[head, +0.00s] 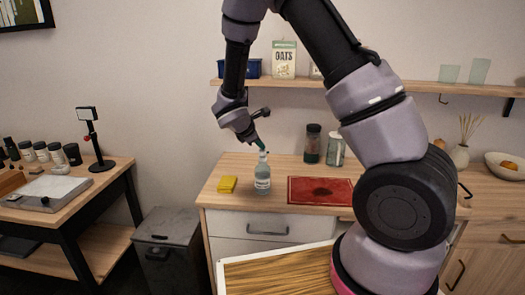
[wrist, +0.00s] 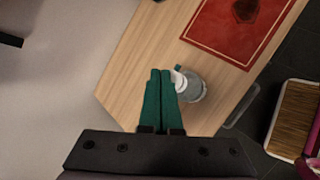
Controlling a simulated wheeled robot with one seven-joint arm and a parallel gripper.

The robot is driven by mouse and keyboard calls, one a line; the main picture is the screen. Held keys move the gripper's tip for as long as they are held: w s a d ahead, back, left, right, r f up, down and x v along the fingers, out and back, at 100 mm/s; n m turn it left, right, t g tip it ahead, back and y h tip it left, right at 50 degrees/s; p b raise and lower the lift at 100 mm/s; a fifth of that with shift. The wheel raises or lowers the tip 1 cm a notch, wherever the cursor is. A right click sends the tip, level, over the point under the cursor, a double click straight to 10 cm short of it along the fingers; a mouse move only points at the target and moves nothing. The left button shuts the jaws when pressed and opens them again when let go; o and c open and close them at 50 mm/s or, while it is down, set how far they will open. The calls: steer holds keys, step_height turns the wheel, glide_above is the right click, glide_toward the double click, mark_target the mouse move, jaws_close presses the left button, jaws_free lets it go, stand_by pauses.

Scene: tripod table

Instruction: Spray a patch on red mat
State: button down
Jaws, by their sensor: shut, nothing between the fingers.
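A clear spray bottle (head: 262,177) with a pale label and a white top stands upright on the wooden counter (head: 222,172), left of the red mat (head: 300,189). The mat has a dark patch (head: 322,191) on it. My gripper (head: 261,145), with green fingers, is shut and empty just above the bottle's top. In the wrist view the shut fingers (wrist: 160,78) overlap the left side of the bottle (wrist: 192,88); I cannot tell if they touch it. The red mat (wrist: 240,25) lies beyond, with its dark patch (wrist: 247,10) at the top edge.
A yellow sponge (head: 227,184) lies left of the bottle. A dark-lidded jar (head: 312,144) and a glass jar (head: 334,149) stand behind the mat. A shelf (head: 370,86) with an oats box (head: 284,59) runs above. A grey bin (head: 166,240) stands left of the counter.

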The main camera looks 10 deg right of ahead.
mark_target(260, 152)
stand_by(0.4)
steer(key=shift+r, duration=0.35)
steer(key=shift+r, duration=3)
stand_by(0.4)
